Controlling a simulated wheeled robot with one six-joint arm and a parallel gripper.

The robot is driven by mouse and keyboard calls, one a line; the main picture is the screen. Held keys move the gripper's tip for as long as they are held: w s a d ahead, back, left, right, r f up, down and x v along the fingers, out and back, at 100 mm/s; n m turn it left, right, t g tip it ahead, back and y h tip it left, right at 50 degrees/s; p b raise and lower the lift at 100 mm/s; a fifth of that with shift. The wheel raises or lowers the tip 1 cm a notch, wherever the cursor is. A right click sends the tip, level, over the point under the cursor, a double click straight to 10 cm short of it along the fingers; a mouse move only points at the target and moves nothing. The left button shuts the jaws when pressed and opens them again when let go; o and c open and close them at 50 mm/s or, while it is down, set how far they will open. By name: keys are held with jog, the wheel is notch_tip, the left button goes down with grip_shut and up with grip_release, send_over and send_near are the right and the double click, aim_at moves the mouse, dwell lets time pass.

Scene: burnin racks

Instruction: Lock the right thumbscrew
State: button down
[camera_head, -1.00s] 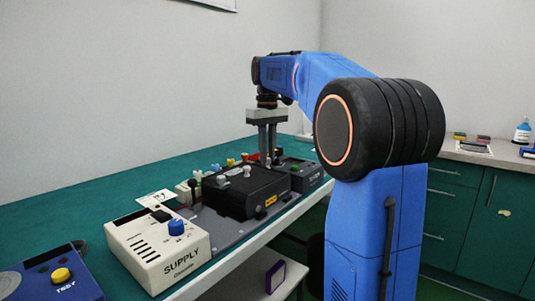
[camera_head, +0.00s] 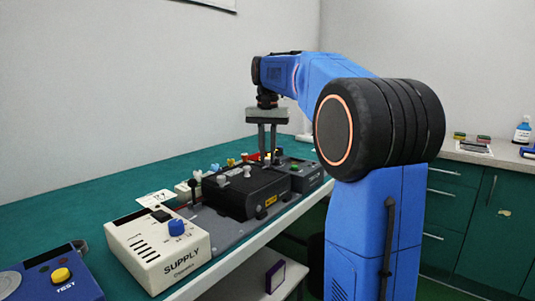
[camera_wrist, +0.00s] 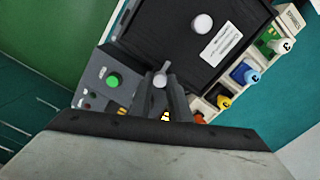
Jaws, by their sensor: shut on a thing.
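The right thumbscrew (camera_wrist: 160,80) is a light grey round head with a short wing. In the wrist view it sits between the fingertips of my gripper (camera_wrist: 162,88), by the near edge of the black unit (camera_wrist: 180,40). My gripper is shut on it. A round pale knob (camera_wrist: 203,23) stands on the black unit's top.
A grey box with a green button (camera_wrist: 113,80) lies close beside my fingers. Blue (camera_wrist: 245,73) and yellow (camera_wrist: 222,100) knobs line a rack on the other side. The cream supply box (camera_head: 160,245) and blue test box (camera_head: 55,275) stand nearer on the bench.

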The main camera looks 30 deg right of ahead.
aim_at(268, 158)
jog(key=shift+m, duration=0.6)
jog(key=c, duration=1.7)
grip_release()
jog(key=shift+o, duration=0.2)
jog(key=shift+r, duration=0.1)
notch_tip(268, 158, up, 12)
